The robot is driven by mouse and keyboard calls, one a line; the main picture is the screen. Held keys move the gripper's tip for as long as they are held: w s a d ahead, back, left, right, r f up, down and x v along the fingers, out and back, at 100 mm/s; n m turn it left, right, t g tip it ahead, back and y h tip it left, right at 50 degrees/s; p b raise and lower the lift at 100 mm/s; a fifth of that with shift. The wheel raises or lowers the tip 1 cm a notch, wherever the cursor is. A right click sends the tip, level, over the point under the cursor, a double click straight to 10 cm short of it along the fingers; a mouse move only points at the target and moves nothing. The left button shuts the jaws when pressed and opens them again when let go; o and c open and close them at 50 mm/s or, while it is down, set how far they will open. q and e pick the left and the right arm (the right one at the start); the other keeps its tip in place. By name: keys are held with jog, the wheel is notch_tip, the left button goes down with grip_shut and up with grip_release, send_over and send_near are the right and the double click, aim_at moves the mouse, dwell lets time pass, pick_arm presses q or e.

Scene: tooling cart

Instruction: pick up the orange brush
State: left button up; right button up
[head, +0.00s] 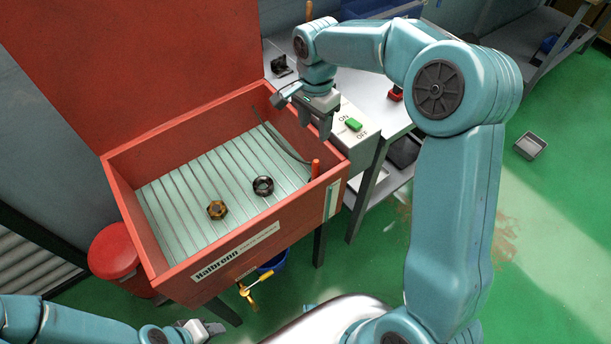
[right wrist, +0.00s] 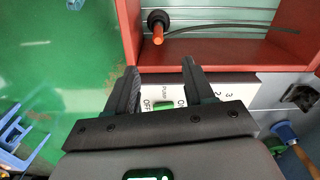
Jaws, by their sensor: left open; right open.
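The orange brush (head: 316,168) stands in the near right corner of the red wash basin (head: 120,192). In the right wrist view, the orange brush (right wrist: 158,35) shows its orange end, with a dark round part behind it. My right gripper (head: 315,120) is open and empty above the basin's right edge and the switch panel, apart from the brush. In its wrist view, the brush lies beyond the gap between the fingertips (right wrist: 160,70). My left gripper (head: 207,328) is open and empty, low in front of the basin.
A brass nut (head: 217,209) and a dark ring (head: 263,186) lie on the ribbed basin floor. A dark hose (head: 283,140) runs along the basin's right side. The panel has a green switch (head: 354,125). A red lid (head: 150,60) stands raised behind.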

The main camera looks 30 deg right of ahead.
aim_at(316, 161)
jog(key=f, duration=0.7)
jog(key=d+f, duration=0.1)
jog(key=f, duration=0.2)
jog(key=shift+s+f+p, duration=0.15)
jog(key=shift+f+p, duration=0.2)
jog(key=shift+p, duration=0.05)
jog(key=shift+d+f, duration=0.1)
jog(key=shift+f, duration=0.2)
jog(key=f, duration=0.2)
jog(key=f+p, duration=0.1)
jog(key=f, duration=0.1)
jog(key=shift+s+a+f, duration=0.1)
jog(key=shift+a+f, duration=0.1)
jog(key=shift+d+f, duration=0.1)
jog(key=shift+f, duration=0.35)
jog(key=shift+r, duration=0.1)
jog(key=shift+c, duration=0.7)
grip_shut()
